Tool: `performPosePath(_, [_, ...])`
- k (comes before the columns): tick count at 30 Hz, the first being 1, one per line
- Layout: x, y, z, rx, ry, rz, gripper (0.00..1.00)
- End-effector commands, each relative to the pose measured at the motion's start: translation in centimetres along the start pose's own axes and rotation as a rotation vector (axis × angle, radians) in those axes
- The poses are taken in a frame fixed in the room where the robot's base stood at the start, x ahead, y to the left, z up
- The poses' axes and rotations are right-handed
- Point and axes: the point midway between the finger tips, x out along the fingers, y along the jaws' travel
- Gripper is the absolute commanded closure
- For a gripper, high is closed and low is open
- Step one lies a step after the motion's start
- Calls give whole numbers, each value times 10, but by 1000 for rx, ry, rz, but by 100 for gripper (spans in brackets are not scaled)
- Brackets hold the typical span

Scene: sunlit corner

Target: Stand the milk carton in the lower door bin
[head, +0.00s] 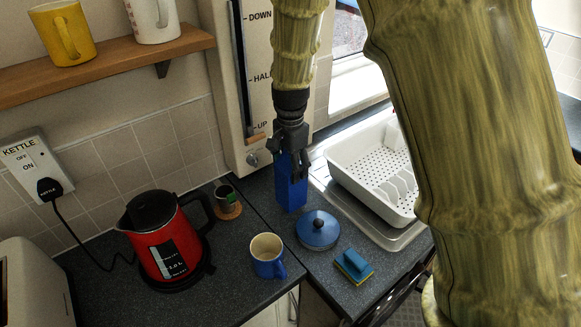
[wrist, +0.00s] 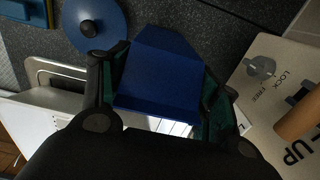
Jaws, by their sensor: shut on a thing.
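The blue milk carton (head: 291,188) is in my gripper (head: 289,157), between the kettle side of the counter and the dish rack in the head view. It looks upright there; I cannot tell whether its base touches the counter. In the wrist view the carton (wrist: 158,80) fills the space between the two fingers of my gripper (wrist: 160,92), which are shut on its sides. No door bin shows in either view.
A blue lid (head: 318,229), a sponge (head: 354,266), a blue mug (head: 267,256) and a small dark cup (head: 226,195) stand nearby. A red kettle (head: 166,240) is at left, a white dish rack (head: 375,165) at right. A lever panel (head: 246,90) stands behind.

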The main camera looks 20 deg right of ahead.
Motion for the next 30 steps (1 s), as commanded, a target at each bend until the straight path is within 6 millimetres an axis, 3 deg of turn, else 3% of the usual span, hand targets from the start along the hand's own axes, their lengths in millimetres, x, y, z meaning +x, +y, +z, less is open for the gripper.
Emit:
performPosePath(5, [12, 0, 0, 0, 0, -1, 100])
performPosePath(16, [16, 0, 0, 0, 1, -2, 100])
performPosePath(17, [17, 0, 0, 0, 0, -1, 36])
performPosePath(18, [16, 0, 0, 0, 0, -1, 29])
performPosePath(21, [16, 0, 0, 0, 0, -1, 16])
performPosePath(30, [16, 0, 0, 0, 0, -1, 16])
